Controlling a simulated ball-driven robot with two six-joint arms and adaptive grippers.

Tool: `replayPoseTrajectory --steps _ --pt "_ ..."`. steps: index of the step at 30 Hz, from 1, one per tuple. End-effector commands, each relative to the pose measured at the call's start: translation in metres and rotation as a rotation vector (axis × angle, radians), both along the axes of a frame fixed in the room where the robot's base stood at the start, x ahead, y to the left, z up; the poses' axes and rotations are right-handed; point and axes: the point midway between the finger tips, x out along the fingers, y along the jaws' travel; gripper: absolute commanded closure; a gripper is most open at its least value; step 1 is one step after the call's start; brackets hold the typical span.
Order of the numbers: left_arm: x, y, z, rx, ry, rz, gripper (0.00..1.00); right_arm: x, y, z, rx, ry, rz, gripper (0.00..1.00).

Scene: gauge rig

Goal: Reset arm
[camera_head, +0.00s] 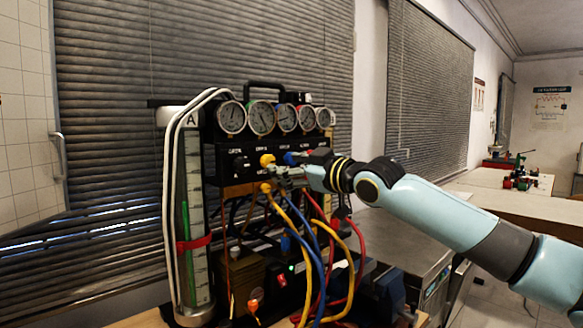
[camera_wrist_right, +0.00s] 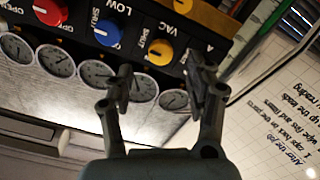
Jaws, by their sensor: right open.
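The gauge rig has a black panel (camera_head: 222,165) with a row of round dial gauges (camera_head: 262,117) above it. My right arm comes in from the right, and its gripper (camera_head: 282,173) is in front of the panel, close to a yellow knob (camera_head: 266,160) and a blue knob (camera_head: 290,158). In the right wrist view the right gripper (camera_wrist_right: 163,88) is open, with nothing between its fingers. The yellow knob (camera_wrist_right: 160,52), the blue knob (camera_wrist_right: 108,33) and a red knob (camera_wrist_right: 50,11) show beyond the fingertips. Whether a finger touches the panel is unclear. My left gripper is not in view.
Yellow, blue and red hoses (camera_head: 353,260) loop below the panel, under my right forearm. A clear column (camera_head: 197,240) with a red band and white tubes stands at the rig's left. A metal box (camera_head: 400,240) stands to the right. Blinds (camera_head: 120,130) hang behind.

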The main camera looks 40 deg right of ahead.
Motion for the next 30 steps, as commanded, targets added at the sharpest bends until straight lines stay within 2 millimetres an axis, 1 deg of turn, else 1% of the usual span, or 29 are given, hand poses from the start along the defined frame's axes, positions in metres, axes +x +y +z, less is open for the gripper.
replayPoseTrajectory --steps 3,6,20,22,23,26,29,30 --pt "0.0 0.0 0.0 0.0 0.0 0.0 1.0 -0.008 0.0 0.0 -0.002 0.0 0.002 0.45" --pt "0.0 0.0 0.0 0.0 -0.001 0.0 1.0 -0.01 0.001 0.001 0.001 -0.001 0.004 0.45" --pt "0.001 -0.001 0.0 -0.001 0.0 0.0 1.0 -0.01 0.0 0.0 0.001 -0.001 0.003 0.45" --pt "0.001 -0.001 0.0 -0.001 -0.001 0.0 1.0 -0.011 0.002 -0.002 0.003 0.005 0.003 0.45" --pt "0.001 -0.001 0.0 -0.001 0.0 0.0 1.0 -0.012 0.003 -0.006 0.004 0.014 0.002 0.45" --pt "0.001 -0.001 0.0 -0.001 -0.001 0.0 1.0 -0.022 0.017 -0.035 0.019 0.085 -0.001 0.45" --pt "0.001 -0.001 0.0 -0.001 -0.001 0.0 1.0 -0.048 0.043 -0.088 0.042 0.228 -0.015 0.45" --pt "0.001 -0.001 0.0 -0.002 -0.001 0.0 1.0 -0.064 0.056 -0.113 0.054 0.301 -0.025 0.45"
